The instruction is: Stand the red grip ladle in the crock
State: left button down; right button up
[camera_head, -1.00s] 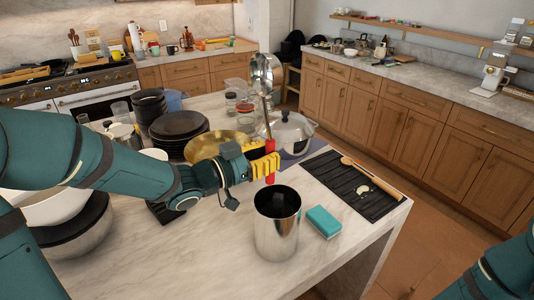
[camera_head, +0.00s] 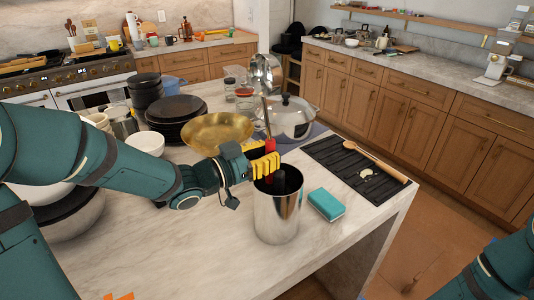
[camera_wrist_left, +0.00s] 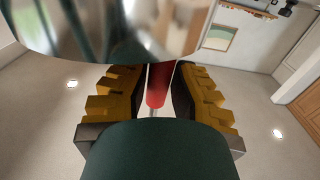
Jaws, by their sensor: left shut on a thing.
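The ladle (camera_head: 265,72) is upright, its shiny bowl at the top and its red grip (camera_head: 269,146) pointing down. My left gripper (camera_head: 265,166) has yellow fingers and is shut on the red grip. The left wrist view shows the grip (camera_wrist_left: 158,86) between the fingers. The shiny metal crock (camera_head: 277,216) stands on the island just below the gripper. The fingers overlap the far left part of its rim in the head view. The grip's lower end is at the crock mouth; I cannot tell how deep. My right gripper is out of view.
A teal sponge (camera_head: 326,205) lies right of the crock. A lidded pot (camera_head: 291,120), a gold pan (camera_head: 217,133) and dark plates (camera_head: 178,108) stand behind. Bare marble lies in front.

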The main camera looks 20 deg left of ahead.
pick_arm(q)
jog(key=c, duration=0.9)
grip_release()
jog(key=shift+o, duration=0.2)
jog(key=v, duration=1.2)
jog(key=shift+r+p, duration=2.3)
jog(key=shift+r, duration=0.15)
